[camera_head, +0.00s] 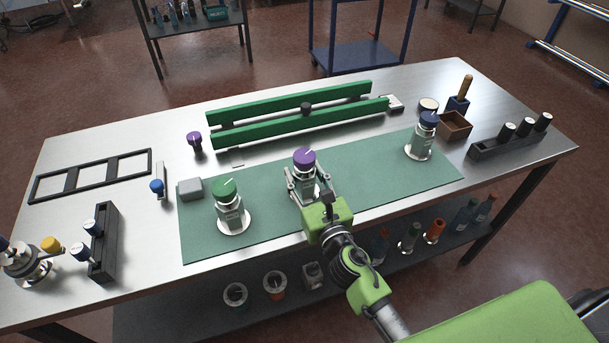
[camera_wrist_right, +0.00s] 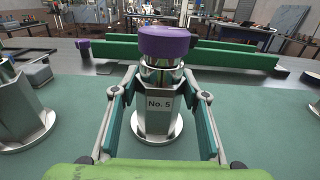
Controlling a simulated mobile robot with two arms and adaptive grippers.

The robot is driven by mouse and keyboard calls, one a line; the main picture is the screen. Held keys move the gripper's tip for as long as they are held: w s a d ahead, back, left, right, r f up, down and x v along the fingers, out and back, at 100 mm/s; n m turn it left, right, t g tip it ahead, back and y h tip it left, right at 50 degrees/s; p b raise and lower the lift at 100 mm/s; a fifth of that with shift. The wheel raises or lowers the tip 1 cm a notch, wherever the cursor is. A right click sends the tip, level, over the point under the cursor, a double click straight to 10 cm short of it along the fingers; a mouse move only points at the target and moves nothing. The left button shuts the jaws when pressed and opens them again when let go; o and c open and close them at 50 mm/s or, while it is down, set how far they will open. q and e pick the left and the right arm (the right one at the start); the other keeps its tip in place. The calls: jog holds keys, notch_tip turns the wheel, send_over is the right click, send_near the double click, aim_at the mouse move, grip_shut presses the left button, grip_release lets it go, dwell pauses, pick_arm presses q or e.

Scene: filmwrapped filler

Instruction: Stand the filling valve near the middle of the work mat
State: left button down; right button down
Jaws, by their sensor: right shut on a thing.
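The filling valve (camera_head: 304,162) has a purple cap, a metal body and a round base. It stands upright near the middle of the green work mat (camera_head: 266,209). The far side of the valve is hidden. My left gripper is not in view.
A green-capped valve (camera_head: 229,209) stands on the mat to the left, a blue-capped one (camera_head: 424,138) at the right end. A grey block (camera_head: 190,188) sits at the mat's left edge. Green rails (camera_head: 300,122) lie behind. Bare mat separates the valves.

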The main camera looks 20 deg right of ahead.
jog(key=shift+r, duration=0.1)
jog(key=c, duration=1.2)
grip_release()
jog(key=shift+s, duration=0.25)
jog(key=s+b, duration=0.3)
jog(key=s, duration=0.7)
jog(key=shift+s+d, duration=0.15)
jog(key=shift+d, duration=0.05)
jog(key=shift+s, duration=0.65)
